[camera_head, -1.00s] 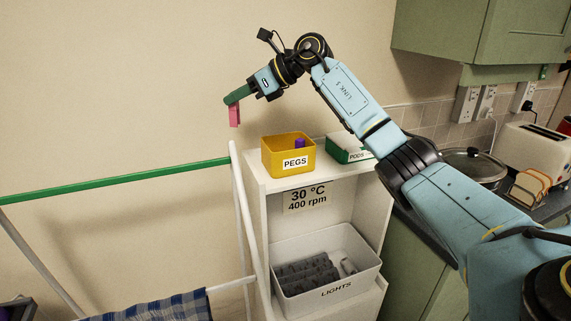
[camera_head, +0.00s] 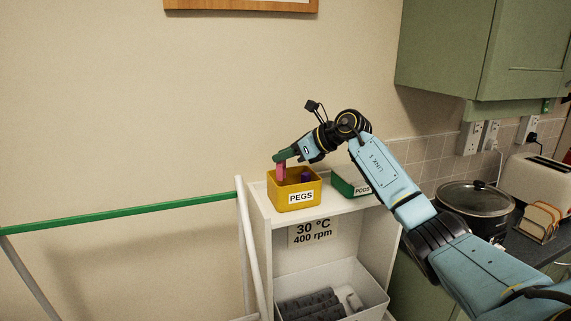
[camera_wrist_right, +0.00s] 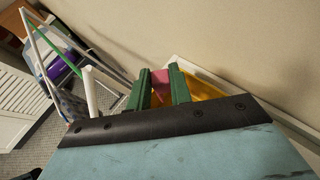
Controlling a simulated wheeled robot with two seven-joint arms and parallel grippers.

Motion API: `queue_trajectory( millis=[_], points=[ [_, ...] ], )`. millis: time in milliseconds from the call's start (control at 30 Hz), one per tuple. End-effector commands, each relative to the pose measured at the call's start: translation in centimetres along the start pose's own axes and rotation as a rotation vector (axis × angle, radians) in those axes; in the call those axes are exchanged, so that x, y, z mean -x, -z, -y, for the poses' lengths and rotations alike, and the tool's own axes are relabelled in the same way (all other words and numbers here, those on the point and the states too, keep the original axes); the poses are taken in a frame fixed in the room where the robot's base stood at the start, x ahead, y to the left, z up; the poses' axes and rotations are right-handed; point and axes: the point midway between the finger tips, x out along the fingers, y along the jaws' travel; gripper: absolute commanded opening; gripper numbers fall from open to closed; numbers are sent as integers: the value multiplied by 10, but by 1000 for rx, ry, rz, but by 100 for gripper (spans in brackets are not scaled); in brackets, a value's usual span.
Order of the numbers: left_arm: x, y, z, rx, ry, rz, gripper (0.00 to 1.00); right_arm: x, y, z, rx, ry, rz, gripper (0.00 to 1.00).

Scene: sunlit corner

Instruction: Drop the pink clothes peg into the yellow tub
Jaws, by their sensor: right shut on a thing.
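The yellow tub (camera_head: 283,199), labelled PEGS, stands on top of the white shelf unit. A purple thing (camera_head: 306,176) shows inside it. My right gripper (camera_head: 282,157) is over the tub's left part, shut on the pink clothes peg (camera_head: 281,172). The peg hangs down with its lower end at the tub's opening; whether it touches anything inside is hidden. In the right wrist view the pink peg (camera_wrist_right: 160,78) shows between the green fingers, with the yellow tub (camera_wrist_right: 200,88) beyond. My left gripper is not in view.
A green and white PODS box (camera_head: 345,186) stands right of the tub. The white shelf unit (camera_head: 262,225) holds a grey-white bin (camera_head: 372,290) below. A green rail (camera_head: 120,215) runs at left. A slow cooker (camera_head: 475,203) and toaster (camera_head: 535,180) are on the right counter.

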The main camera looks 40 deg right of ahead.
Motion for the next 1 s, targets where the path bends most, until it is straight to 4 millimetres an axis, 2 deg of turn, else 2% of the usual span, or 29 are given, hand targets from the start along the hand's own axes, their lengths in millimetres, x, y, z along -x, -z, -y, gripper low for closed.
queue_trajectory(
  millis=[100, 167, 900, 933, 1000],
  points=[
    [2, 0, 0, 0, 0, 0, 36, -10, 17, 0, -3, -2, -3, 0],
    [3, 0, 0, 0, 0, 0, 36, -12, 21, 0, -2, -1, -1, 0],
    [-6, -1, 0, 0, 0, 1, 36, -18, 33, 0, 0, 0, -1, 0],
    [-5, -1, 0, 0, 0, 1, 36, -18, 33, 0, 0, 0, -1, 23],
    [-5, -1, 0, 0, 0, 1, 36, -18, 32, 0, 0, 0, -1, 32]
  ],
)
